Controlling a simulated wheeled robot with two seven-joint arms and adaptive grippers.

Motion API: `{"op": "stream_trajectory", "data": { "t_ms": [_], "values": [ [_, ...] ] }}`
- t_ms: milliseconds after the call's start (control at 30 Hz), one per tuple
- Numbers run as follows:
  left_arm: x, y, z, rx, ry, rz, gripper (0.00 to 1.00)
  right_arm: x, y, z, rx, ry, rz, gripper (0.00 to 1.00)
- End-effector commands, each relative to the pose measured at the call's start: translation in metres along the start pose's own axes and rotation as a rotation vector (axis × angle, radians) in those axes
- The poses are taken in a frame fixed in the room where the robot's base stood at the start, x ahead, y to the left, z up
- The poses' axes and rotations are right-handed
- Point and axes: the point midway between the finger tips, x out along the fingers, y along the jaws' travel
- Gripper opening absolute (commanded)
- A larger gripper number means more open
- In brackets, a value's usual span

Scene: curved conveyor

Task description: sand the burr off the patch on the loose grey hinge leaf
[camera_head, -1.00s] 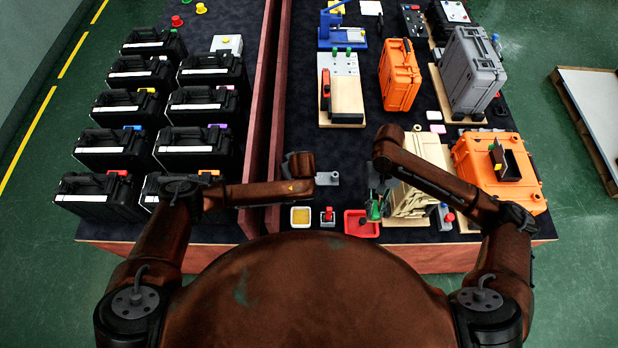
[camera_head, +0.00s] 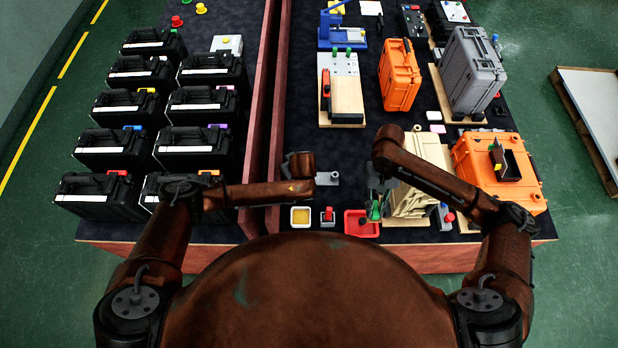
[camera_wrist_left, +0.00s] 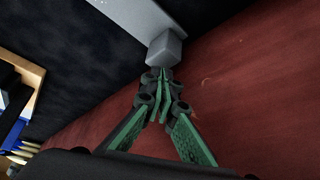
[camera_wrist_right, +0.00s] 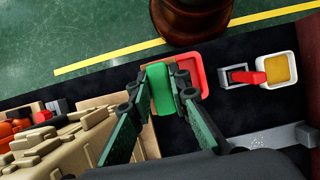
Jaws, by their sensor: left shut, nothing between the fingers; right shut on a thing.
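The grey hinge leaf (camera_head: 327,178) lies flat on the dark mat, left of centre on the right-hand bench. It shows in the left wrist view as a grey plate (camera_wrist_left: 138,14) with a grey block (camera_wrist_left: 165,49) at its near end, and in the right wrist view (camera_wrist_right: 268,138). My left gripper (camera_wrist_left: 163,76) is shut and empty, its tips close at that block; I cannot tell whether they touch. My right gripper (camera_wrist_right: 160,82) is shut on a green block (camera_wrist_right: 158,90), at the red tray (camera_wrist_right: 190,72).
A white dish with yellow filling (camera_head: 300,217) and a small red-topped device (camera_head: 327,215) stand left of the red tray. Tan stacked parts (camera_head: 420,175) and an orange case (camera_head: 515,150) stand right. A reddish divider wall (camera_head: 262,110) runs left of the mat.

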Motion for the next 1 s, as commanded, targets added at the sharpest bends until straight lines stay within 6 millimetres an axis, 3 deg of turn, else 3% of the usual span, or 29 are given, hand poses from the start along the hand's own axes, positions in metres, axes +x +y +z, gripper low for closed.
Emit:
{"op": "stream_trajectory", "data": {
  "t_ms": [633, 1000],
  "values": [
    [0.009, 0.000, 0.005, 0.000, -0.001, 0.001, 0.00, 0.004, 0.000, -0.002, 0.000, 0.000, 0.000, 0.00],
    [-0.013, 0.000, -0.007, 0.000, 0.000, 0.000, 0.00, -0.020, 0.000, 0.008, 0.000, 0.004, 0.000, 0.00]
  ]
}}
